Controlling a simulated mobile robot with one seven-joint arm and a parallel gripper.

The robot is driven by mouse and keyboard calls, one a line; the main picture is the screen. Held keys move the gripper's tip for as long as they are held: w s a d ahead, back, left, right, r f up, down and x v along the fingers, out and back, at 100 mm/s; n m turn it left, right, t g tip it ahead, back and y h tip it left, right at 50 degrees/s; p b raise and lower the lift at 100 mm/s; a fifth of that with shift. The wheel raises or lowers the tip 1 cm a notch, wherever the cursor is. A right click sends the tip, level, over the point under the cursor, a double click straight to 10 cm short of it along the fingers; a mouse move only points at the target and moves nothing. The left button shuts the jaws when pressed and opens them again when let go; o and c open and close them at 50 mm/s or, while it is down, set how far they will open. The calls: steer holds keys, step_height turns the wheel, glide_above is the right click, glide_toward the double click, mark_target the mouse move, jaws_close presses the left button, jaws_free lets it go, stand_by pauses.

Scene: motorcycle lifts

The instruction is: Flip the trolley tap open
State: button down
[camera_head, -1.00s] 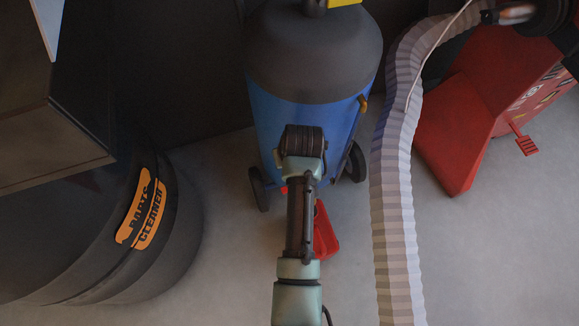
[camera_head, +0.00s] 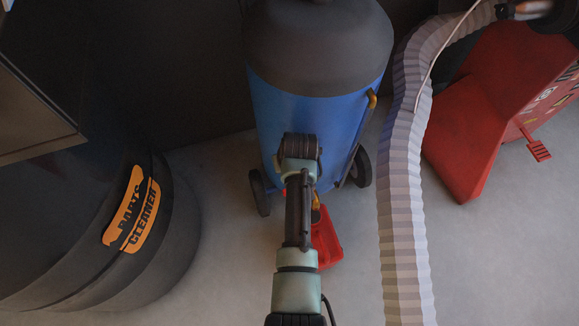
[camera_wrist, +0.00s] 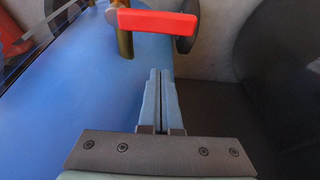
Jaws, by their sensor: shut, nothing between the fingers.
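The trolley is a blue tank with a dark rounded top (camera_head: 320,110), upright on wheels in the head view; its blue side (camera_wrist: 70,95) fills the left of the wrist view. The tap shows in the wrist view as a red lever (camera_wrist: 158,23) on a brass body (camera_wrist: 123,38), with the lever pointing right across the picture. My gripper (camera_wrist: 161,72) is shut and empty, its tips below the lever in the picture with a visible gap. In the head view my arm hides the gripper and most of the tap area.
A ribbed pale hose (camera_head: 402,180) hangs right of the tank. A red machine with a pedal (camera_head: 470,120) stands beyond it. A dark round parts cleaner (camera_head: 170,250) is at left. A red object (camera_head: 326,240) lies on the grey floor behind my arm.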

steer(key=shift+s+d+f, duration=0.15)
steer(key=shift+s+d, duration=0.05)
steer(key=shift+s, duration=0.4)
steer(key=shift+s+d+f, duration=0.15)
steer(key=shift+s, duration=0.4)
steer(key=shift+s+d+f, duration=0.15)
steer(key=shift+s+d, duration=0.05)
steer(key=shift+s, duration=0.4)
